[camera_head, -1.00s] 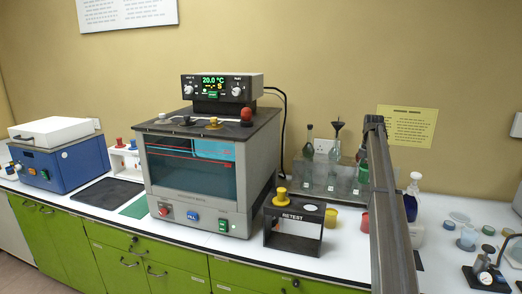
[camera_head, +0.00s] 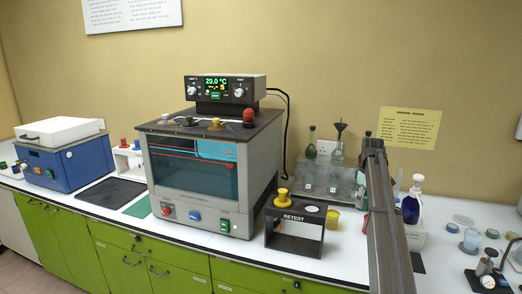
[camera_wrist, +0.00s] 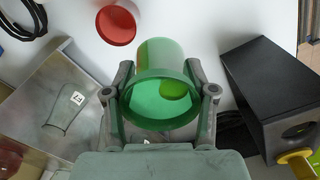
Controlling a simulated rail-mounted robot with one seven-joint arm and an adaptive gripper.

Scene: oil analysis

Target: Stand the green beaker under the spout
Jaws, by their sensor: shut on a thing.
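The green beaker (camera_wrist: 150,120) is in the middle of the wrist view, with its open mouth facing the camera. My gripper (camera_wrist: 160,93) is shut on it, one finger on each side of its wall. A lime-green patch shows within the mouth; I cannot tell whether it is something seen through the wall. I cannot make out the spout for certain in either view.
A red cup (camera_wrist: 116,25) stands near the beaker. The black RETEST stand (camera_head: 294,229) with a yellow knob is close by, also in the wrist view (camera_wrist: 262,85). A metal glassware rack (camera_head: 335,178), a yellow cup (camera_head: 333,219) and a spray bottle (camera_head: 411,205) surround my arm.

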